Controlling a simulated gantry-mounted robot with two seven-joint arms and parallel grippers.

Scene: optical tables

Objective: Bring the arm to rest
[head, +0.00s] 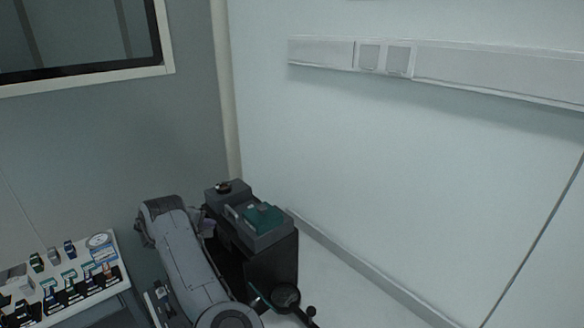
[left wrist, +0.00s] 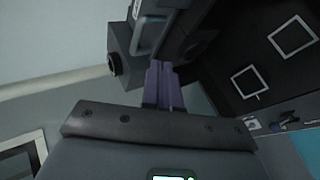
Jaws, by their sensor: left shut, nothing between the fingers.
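My left arm rises from the bottom of the head view, with its grey links upright in front of the dark cabinet. My right gripper is not in view.
A dark cabinet (head: 272,268) carries a grey device with a green top (head: 264,219). At left, a table (head: 118,285) holds several small coloured parts. A dark round object (head: 286,297) is at lower centre. Walls stand behind; pale floor is clear right of the cabinet.

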